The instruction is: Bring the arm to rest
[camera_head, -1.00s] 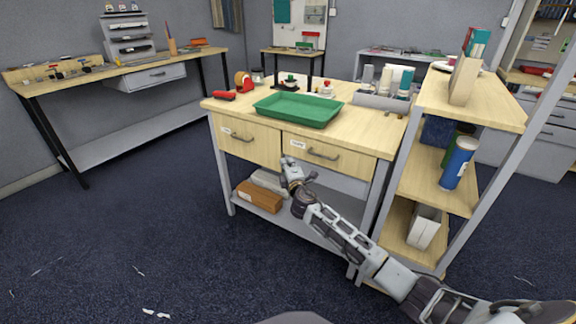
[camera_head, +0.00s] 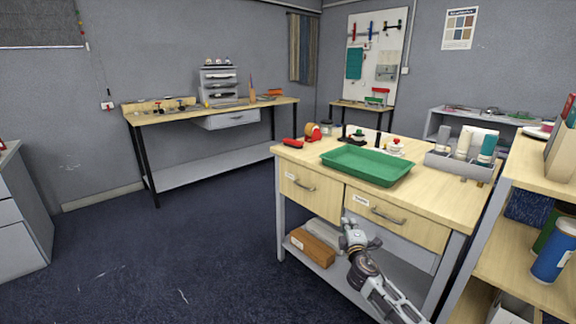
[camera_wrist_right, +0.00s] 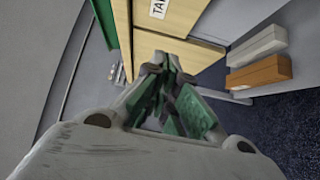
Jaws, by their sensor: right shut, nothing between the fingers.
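My right gripper (camera_head: 354,229) is in front of the wooden workbench (camera_head: 435,195), below its drawer fronts. It also shows in the right wrist view (camera_wrist_right: 167,62), with its fingers shut and nothing between them. The arm comes up from the lower right in the head view. The gripper appears close to the right drawer (camera_head: 395,214), but whether it touches anything I cannot tell. My left gripper is not in view.
A green tray (camera_head: 367,166) lies on the workbench top. An orange-brown box (camera_head: 311,247) and a pale box (camera_head: 325,232) lie on its lower shelf. A shelf unit with a blue can (camera_head: 553,250) stands at the right.

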